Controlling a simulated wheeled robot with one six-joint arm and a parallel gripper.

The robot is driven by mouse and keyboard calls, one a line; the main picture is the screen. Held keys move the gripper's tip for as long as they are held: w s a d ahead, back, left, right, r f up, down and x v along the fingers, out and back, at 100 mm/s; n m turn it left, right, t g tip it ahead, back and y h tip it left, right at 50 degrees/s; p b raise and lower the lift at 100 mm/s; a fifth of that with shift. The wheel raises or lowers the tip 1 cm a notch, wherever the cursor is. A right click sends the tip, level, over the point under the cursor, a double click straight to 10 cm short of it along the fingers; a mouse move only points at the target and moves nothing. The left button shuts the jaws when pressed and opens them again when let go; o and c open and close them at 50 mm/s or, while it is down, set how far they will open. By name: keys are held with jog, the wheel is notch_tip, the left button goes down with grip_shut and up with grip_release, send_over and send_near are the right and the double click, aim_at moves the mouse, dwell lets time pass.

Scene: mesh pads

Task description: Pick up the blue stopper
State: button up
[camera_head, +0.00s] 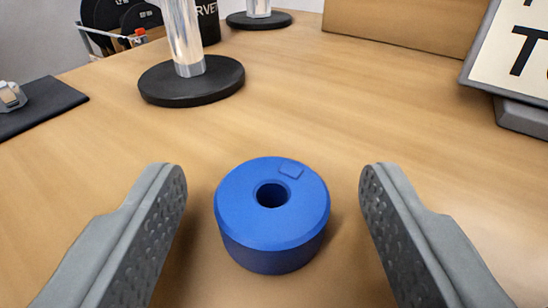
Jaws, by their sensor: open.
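The blue stopper (272,238) is a short round cylinder with a hole in its top and a small raised square near the rim. It stands upright on the wooden table (330,110) in the middle of the camera view. My gripper (272,190) is open, with one grey finger to the left of the stopper and one to the right. There is a visible gap between each finger and the stopper. Nothing is held. The mesh pads on the inner faces of the fingers show.
A clear post on a round black base (192,85) stands behind the stopper to the left, with a similar base (259,20) farther back. A black mat (40,105) lies at the left. A cardboard box (400,25) and a lettered sign (520,50) stand at the back right.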

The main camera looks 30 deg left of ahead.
jog(key=shift+x, duration=0.9)
jog(key=c, duration=1)
jog(key=shift+r, duration=0.1)
notch_tip(320, 180, up, 9)
jog(key=w+a+r, duration=0.2)
jog(key=a+r, duration=0.1)
jog(key=a, duration=0.1)
jog(key=w+a+r, duration=0.2)
jog(key=a+r, duration=0.2)
jog(key=w+a+r, duration=0.3)
jog(key=a, duration=0.1)
jog(key=shift+r, duration=0.35)
